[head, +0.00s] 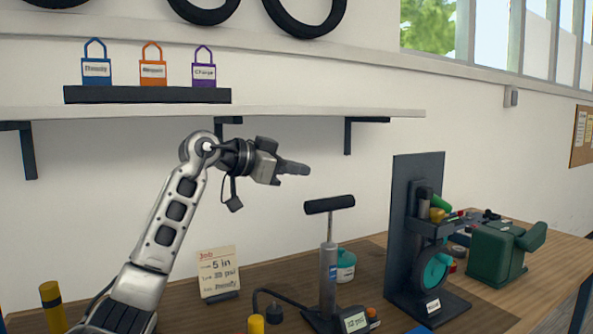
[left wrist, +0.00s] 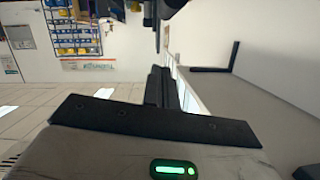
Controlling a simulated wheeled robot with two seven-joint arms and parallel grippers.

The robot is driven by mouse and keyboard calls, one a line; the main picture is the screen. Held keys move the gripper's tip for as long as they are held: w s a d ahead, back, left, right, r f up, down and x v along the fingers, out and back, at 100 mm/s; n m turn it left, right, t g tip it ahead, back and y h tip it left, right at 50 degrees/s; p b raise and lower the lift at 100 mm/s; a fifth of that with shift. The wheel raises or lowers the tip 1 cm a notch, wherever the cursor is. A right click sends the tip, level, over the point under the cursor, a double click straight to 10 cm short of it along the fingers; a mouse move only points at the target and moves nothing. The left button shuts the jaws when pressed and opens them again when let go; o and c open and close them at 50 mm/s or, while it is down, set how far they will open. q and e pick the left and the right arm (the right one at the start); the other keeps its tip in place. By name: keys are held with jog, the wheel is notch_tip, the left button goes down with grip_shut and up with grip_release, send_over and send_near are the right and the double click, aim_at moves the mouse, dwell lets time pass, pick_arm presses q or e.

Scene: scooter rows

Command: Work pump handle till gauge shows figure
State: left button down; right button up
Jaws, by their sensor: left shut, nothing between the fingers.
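The floor pump (head: 328,275) stands upright on the bench, with a grey barrel and a black T-shaped handle (head: 330,205) raised on its rod. A gauge display (head: 355,322) sits at the pump's foot; its figure is small and hard to read, perhaps with "psi". A job card (head: 218,272) on the bench reads "5 in" and a psi figure that looks like 30. My left gripper (head: 308,170) is shut and empty, above and slightly left of the handle, apart from it. In the left wrist view its shut fingers (left wrist: 160,85) show. My right gripper is out of view.
A black upright stand (head: 417,180) with a green wheel is right of the pump, and a green vise (head: 497,250) beyond it. A teal-lidded jar (head: 346,265) sits behind the pump. A shelf (head: 300,112) with tagged locks runs above.

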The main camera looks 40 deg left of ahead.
pick_arm(q)
jog(key=p, duration=0.2)
send_over(322, 200)
jog(key=shift+d+f, duration=0.45)
jog(key=shift+f, duration=0.3)
jog(key=f, duration=0.3)
jog(key=shift+a, duration=0.3)
jog(key=shift+w+a+f, duration=0.1)
jog(key=shift+a+f, duration=0.05)
jog(key=shift+f, duration=0.45)
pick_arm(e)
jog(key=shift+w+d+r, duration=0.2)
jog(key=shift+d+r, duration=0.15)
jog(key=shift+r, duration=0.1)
